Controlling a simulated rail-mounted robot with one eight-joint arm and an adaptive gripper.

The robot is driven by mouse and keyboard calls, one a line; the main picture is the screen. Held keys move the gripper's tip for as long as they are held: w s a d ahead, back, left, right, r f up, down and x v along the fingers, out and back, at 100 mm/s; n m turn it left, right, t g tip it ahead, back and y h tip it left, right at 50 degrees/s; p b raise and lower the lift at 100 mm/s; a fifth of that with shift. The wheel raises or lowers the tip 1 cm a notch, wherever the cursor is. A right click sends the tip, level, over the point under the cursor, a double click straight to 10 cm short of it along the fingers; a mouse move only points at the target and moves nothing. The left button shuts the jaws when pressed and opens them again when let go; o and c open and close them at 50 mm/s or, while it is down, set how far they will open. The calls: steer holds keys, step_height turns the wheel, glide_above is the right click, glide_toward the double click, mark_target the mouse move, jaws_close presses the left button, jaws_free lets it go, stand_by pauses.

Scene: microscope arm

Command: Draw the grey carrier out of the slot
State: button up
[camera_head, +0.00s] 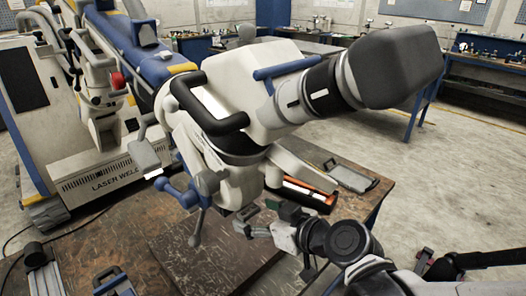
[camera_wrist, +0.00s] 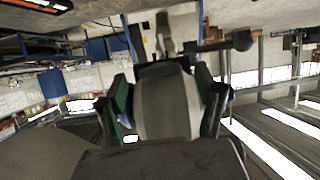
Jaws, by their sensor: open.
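The large cream and black microscope arm (camera_head: 235,95) leans over the wooden table in the head view. A slot-like black and orange part (camera_head: 308,192) with a pale strip shows low on its right side. I cannot make out a grey carrier in it for sure. My gripper (camera_head: 262,218) is just below and left of that part, under the arm's head. In the wrist view my gripper (camera_wrist: 163,100) is open, its green-padded fingers on either side of a pale, rounded body (camera_wrist: 166,108). Contact cannot be told.
A flat grey piece with a dark handle (camera_head: 350,177) lies on the table (camera_head: 115,225) behind the arm. Blue knobs (camera_head: 180,190) and a lever hang left of my gripper. Open floor is to the right.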

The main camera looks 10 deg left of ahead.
steer(key=shift+c, duration=0.2)
steer(key=c, duration=1.2)
steer(key=shift+s+d, duration=0.1)
steer(key=shift+d, duration=0.05)
steer(key=shift+s+d+p, duration=0.3)
steer(key=shift+s+d, duration=0.9)
steer(key=shift+d, duration=0.35)
steer(key=shift+s+d+p, duration=0.35)
steer(key=shift+s+d, duration=0.85)
steer(key=shift+d, duration=0.3)
steer(key=shift+s+d+p, duration=0.3)
steer(key=shift+s+d, duration=0.9)
steer(key=shift+d, duration=0.35)
steer(key=shift+w, duration=0.1)
